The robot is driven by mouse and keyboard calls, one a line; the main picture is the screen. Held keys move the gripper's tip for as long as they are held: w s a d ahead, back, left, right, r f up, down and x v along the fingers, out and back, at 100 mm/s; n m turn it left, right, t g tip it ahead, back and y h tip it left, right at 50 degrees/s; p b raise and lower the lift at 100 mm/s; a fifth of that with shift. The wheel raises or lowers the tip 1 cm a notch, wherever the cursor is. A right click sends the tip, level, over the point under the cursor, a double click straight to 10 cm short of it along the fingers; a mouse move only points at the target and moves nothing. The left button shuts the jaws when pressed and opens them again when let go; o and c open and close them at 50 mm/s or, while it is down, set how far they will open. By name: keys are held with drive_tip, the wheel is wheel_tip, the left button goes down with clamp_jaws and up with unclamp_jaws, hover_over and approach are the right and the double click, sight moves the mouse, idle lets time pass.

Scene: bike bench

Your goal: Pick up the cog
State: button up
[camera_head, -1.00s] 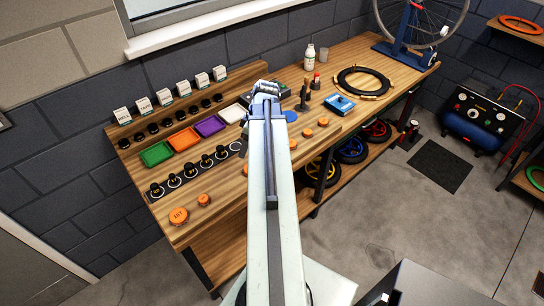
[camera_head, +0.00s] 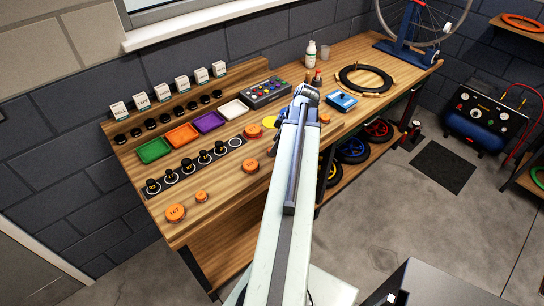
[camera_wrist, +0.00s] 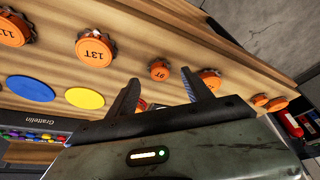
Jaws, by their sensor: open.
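Several orange cogs with dark toothed rims lie on the wooden bench. In the wrist view, a small cog marked 9T (camera_wrist: 160,70) shows between my open fingers (camera_wrist: 160,86), beyond their tips. A larger 13T cog (camera_wrist: 96,49) lies left of them, and an 11T cog (camera_wrist: 13,29) is at the left edge. Another cog (camera_wrist: 211,79) is partly behind the right finger. An orange piece shows low beside the left finger, mostly hidden. In the head view, a large cog (camera_head: 176,213) and a small one (camera_head: 201,197) lie at the bench's near left. My gripper (camera_head: 307,92) is over the bench's middle, its fingers unclear there.
Blue (camera_wrist: 31,88) and yellow (camera_wrist: 85,98) discs lie near the cogs. Green (camera_head: 154,150), orange, purple and white trays line the bench, behind a row of black knobbed pieces. A button console (camera_head: 265,92), blue box (camera_head: 342,101) and black tyre ring (camera_head: 364,80) stand further right.

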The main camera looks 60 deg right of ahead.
drive_tip(key=b+x, duration=0.1)
drive_tip(key=x, duration=0.2)
drive_tip(key=shift+f+b, duration=0.1)
drive_tip(key=shift+b, duration=0.25)
clamp_jaws()
drive_tip(key=shift+r, duration=0.25)
drive_tip(key=shift+r+p, duration=0.5)
drive_tip(key=shift+p, duration=0.25)
wheel_tip(320, 180, up, 3)
drive_tip(key=p, duration=0.3)
drive_tip(key=shift+r, duration=0.15)
drive_tip(key=s+d, duration=0.1)
drive_tip(key=s, duration=1.5)
drive_tip(key=shift+d+r+p, duration=0.2)
drive_tip(key=shift+r+p, duration=0.1)
drive_tip(key=shift+p, duration=0.15)
